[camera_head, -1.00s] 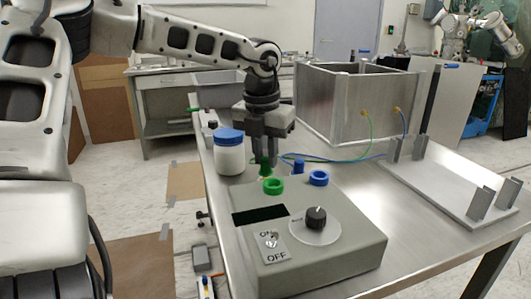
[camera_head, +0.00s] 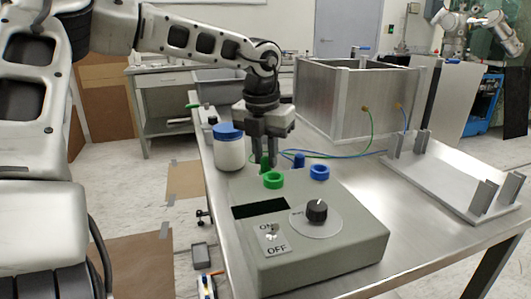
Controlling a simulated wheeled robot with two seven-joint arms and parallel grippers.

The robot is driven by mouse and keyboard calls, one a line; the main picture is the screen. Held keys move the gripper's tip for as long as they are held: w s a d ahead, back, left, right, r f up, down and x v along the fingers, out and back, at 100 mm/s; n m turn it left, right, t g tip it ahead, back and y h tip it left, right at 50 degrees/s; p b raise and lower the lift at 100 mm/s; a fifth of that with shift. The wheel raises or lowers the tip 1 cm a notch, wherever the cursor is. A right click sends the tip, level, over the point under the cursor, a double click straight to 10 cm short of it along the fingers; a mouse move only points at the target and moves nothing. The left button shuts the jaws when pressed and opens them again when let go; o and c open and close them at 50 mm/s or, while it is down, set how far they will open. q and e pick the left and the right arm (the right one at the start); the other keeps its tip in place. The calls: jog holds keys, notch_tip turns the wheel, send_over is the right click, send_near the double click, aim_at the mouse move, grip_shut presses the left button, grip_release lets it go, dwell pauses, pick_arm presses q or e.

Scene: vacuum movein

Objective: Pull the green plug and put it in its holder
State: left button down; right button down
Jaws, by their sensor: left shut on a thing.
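My left gripper (camera_head: 265,158) hangs pointing down behind the grey control box (camera_head: 345,255). Its fingers are shut on the green plug (camera_head: 264,164), which is mostly hidden between them. The green ring-shaped socket (camera_head: 273,181) on the control box's top is just in front of the plug. Whether the plug still touches anything below is hidden. A green cable (camera_head: 371,135) runs from the steel box toward the plug. My right gripper is out of view.
A blue plug (camera_head: 299,160) and blue ring (camera_head: 320,172) are just right of the gripper. A white jar with a blue lid (camera_head: 229,150) stands close on the left. The open steel box (camera_head: 335,100) is behind, and a grey bracketed rack (camera_head: 455,185) lies right.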

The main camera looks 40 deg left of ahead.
aim_at(266, 157)
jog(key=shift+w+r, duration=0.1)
pick_arm(q)
jog(key=c, duration=1.2)
grip_release()
jog(key=o, duration=0.5)
jog(key=shift+r, duration=0.2)
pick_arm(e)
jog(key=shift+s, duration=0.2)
pick_arm(q)
jog(key=shift+r+p, duration=2)
jog(key=shift+r, duration=0.7)
notch_tip(266, 157, up, 10)
jog(key=p, duration=0.7)
jog(key=shift+r, duration=0.15)
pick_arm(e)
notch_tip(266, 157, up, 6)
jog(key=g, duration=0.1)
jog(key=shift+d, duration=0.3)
